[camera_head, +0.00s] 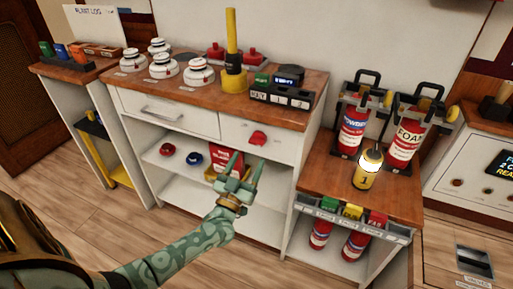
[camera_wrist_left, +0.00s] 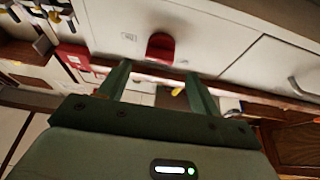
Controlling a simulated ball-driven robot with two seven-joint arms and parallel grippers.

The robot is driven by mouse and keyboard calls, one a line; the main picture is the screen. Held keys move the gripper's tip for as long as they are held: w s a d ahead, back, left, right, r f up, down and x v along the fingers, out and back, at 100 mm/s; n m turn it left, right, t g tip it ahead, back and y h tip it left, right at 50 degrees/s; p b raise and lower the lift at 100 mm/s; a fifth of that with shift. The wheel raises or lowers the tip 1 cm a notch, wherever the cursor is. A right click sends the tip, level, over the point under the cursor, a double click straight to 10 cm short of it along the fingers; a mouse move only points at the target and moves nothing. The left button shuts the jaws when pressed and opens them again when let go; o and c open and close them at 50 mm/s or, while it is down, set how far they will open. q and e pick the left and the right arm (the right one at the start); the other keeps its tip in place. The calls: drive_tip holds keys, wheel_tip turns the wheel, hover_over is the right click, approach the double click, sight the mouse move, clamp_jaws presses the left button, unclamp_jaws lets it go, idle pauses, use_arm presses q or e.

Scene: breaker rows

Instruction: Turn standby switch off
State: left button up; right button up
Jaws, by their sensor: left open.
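A red knob (camera_head: 258,138) sits on the white front panel of the cabinet, right of the drawer; I take it for the standby switch. Its label is too small to read. The knob also shows in the left wrist view (camera_wrist_left: 161,47), just beyond the fingertips and between them. My left gripper (camera_head: 248,164) is open and empty, in front of the cabinet and a little below the knob in the head view. Its two fingers (camera_wrist_left: 156,72) point toward the panel, apart from the knob as far as I can tell. My right gripper is not in view.
The wooden cabinet top (camera_head: 205,108) carries white detectors, a yellow post (camera_head: 232,50) and a black device (camera_head: 282,95). Below is an open shelf with a red box (camera_head: 222,160).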

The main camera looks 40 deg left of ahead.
sight(257, 140)
use_arm(q)
drive_tip(key=b+x, duration=0.1)
drive_tip(key=x, duration=0.5)
drive_tip(key=shift+w, duration=0.15)
drive_tip(key=c, duration=1)
